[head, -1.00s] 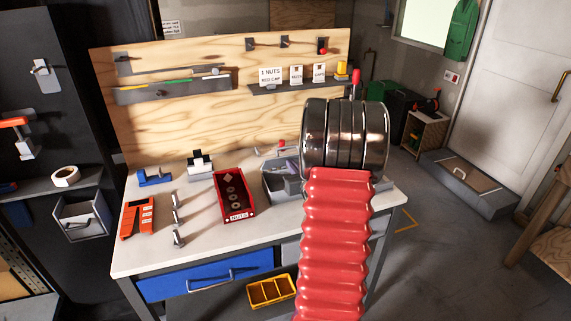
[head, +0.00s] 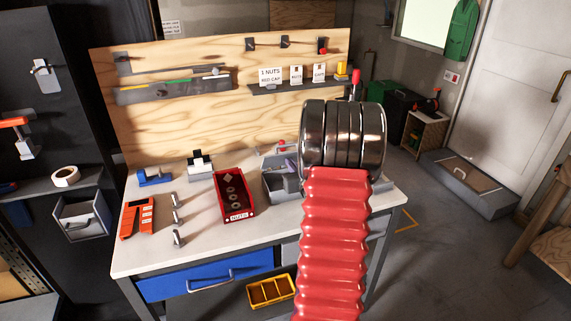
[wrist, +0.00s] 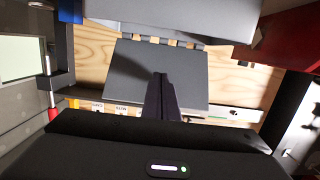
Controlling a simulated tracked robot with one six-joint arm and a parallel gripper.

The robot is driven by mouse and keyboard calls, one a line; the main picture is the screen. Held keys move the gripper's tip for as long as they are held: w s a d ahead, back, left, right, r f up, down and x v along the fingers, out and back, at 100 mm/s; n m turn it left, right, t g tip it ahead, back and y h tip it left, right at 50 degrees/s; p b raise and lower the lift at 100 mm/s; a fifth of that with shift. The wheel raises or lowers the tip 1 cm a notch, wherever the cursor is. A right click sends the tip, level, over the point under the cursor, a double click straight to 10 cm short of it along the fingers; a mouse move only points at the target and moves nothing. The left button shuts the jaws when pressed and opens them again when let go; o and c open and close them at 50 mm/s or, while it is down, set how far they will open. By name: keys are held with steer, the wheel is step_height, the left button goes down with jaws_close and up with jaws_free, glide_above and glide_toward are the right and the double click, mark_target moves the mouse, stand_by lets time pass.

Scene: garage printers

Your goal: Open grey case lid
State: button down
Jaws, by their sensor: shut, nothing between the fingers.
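The grey case (head: 283,186) stands on the workbench right of the red nuts bin, partly hidden by my arm. Its inside shows from above. Its lid (head: 272,160) is swung up and back, towards the plywood board. In the wrist view the lid (wrist: 135,75) is a dark grey panel, joined by hinges to the case body (wrist: 190,14) at the picture's top. My gripper (wrist: 160,78) is shut and empty, its dark fingers overlapping the lid; I cannot tell whether they touch it. In the head view my arm hides the fingers.
The red nuts bin (head: 251,211) is close on the case's left; several metal parts and an orange tray (head: 138,219) lie farther left. The plywood board (head: 190,128) rises behind, with a labelled shelf (head: 262,91). A yellow bin (head: 271,303) sits below the bench.

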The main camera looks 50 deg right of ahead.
steer(key=shift+r+x, duration=0.2)
steer(key=shift+x, duration=0.9)
steer(key=shift+r+x, duration=0.15)
steer(key=shift+x, duration=0.95)
steer(key=shift+r+x, duration=0.2)
steer(key=shift+x, duration=0.9)
stand_by(2.9)
steer(key=shift+f+v, duration=0.2)
steer(key=shift+v, duration=1)
steer(key=shift+f+v, duration=0.2)
steer(key=shift+v, duration=1.05)
